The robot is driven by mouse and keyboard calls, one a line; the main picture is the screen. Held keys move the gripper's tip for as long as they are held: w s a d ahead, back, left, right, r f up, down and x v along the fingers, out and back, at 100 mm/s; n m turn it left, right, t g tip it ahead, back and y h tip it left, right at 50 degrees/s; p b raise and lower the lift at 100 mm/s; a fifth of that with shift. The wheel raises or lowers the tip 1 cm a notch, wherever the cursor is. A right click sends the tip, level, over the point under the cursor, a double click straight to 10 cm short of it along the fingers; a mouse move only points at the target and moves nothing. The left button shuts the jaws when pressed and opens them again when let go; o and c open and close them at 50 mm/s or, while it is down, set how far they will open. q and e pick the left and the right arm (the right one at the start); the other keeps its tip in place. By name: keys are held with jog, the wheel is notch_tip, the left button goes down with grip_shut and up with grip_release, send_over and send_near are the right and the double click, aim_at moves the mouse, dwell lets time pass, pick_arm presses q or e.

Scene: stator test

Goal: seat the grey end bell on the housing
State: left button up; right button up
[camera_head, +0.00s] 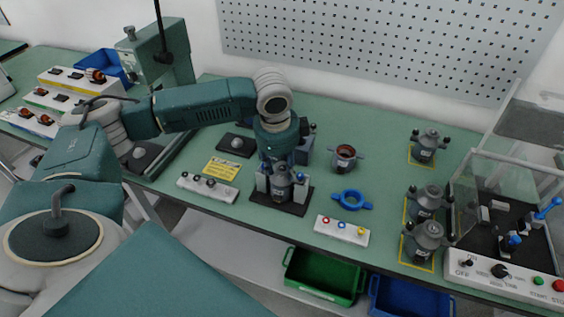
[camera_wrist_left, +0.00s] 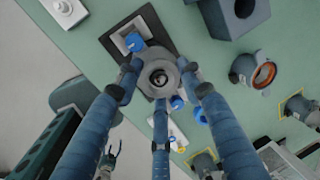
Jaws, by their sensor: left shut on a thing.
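My left gripper (camera_head: 281,163) points down over the black fixture plate (camera_head: 293,208). In the left wrist view its fingers (camera_wrist_left: 160,85) are shut around the round grey end bell (camera_wrist_left: 158,72), which has a hole at its centre. In the head view a grey labelled body (camera_head: 281,192), which looks like the housing, stands upright between the fixture's blocks, directly below the gripper. The fingers hide where end bell and housing meet, so I cannot tell whether they touch. In the left wrist view the end bell covers the housing.
A blue ring (camera_head: 352,200) and a white button box (camera_head: 342,231) lie right of the fixture. A housing with a reddish inside (camera_head: 345,158) stands behind them. Several grey assembled units, such as this one (camera_head: 427,143), stand on yellow-edged pads. A white strip (camera_head: 207,188) lies left.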

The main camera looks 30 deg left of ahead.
pick_arm(q)
jog(key=o, duration=1.1)
jog(key=v, duration=1.2)
